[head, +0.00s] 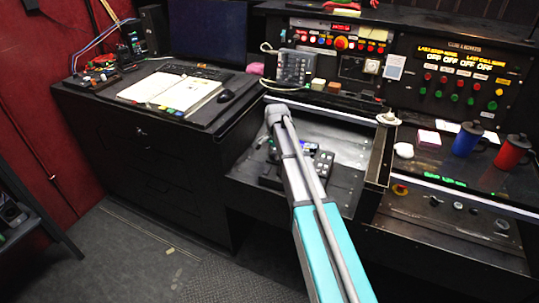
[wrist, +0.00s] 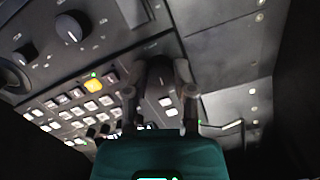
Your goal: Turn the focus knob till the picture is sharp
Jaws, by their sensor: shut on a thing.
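A black control panel with buttons (head: 319,168) sits in the desk recess below my arm in the head view. In the wrist view, my gripper (wrist: 160,92) has its two fingers on either side of a dark rounded knob (wrist: 158,72) on this panel and is shut on it. The fingers and my wrist cover part of the knob, and its label cannot be read. In the head view my arm hides most of the gripper and the knob. The monitor (head: 208,30) at the back left looks dark; no picture can be made out on it.
Another black knob with a white mark (wrist: 72,27) and rows of white buttons, one lit yellow (wrist: 93,85), lie left of my gripper. A telephone-like keypad (head: 293,67) stands behind. A blue mug (head: 467,139) and a red mug (head: 511,152) stand at the right.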

